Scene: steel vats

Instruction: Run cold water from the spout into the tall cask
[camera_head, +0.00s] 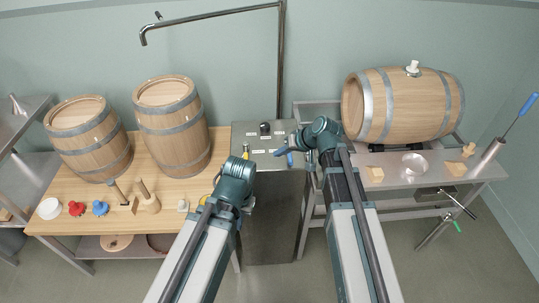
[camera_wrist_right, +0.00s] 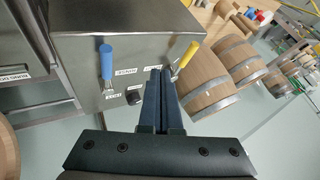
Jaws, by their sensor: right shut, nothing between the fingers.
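The tall cask stands on the wooden table beside a shorter cask (camera_head: 86,140).
The wooden table (camera_head: 120,216) holds red and blue pieces, a mallet and small wooden parts at its front. Clear wall lies behind the spout.

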